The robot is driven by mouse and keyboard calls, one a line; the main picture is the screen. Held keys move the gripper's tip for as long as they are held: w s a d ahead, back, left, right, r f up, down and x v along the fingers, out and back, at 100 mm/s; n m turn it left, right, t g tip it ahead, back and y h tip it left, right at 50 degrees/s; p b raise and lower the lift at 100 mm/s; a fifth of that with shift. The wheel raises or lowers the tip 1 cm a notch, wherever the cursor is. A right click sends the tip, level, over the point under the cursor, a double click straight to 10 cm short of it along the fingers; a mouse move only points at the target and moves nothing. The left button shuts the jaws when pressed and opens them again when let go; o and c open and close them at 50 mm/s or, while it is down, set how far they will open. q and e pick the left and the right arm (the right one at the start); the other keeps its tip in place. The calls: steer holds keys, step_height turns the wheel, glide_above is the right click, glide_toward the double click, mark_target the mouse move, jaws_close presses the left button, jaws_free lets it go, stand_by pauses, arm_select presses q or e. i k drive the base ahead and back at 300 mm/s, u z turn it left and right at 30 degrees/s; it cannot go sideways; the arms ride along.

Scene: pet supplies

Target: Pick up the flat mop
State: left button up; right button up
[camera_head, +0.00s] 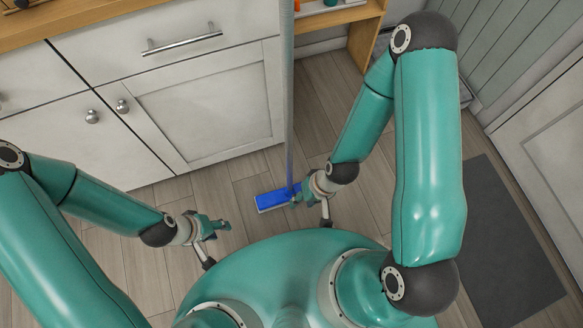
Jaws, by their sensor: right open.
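The flat mop has a blue rectangular head (271,200) on the wooden floor and a long grey-blue pole (288,110) that stands upright past the cabinet front. My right gripper (298,198) is at the foot of the pole, over the right part of the mop head. It is open, and its fingers partly hide the joint between pole and head; I cannot tell whether they touch the pole. My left gripper (222,228) is to the left of the mop head, apart from it, with nothing visible in it. Its fingers are small here and their opening is unclear.
White cabinets (205,105) with a wooden top stand behind the mop. A wooden shelf unit (365,38) is at the back, right of the pole. A dark grey mat (505,245) lies on the right, near a white door (550,150). Floor around the mop head is clear.

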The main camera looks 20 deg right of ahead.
mark_target(279, 198)
steer(key=u, duration=0.2)
steer(key=i, duration=0.2)
steer(key=z, duration=0.35)
steer(key=k, duration=1.3)
steer(key=u, duration=0.2)
steer(key=i, duration=0.8)
steer(key=z, duration=0.1)
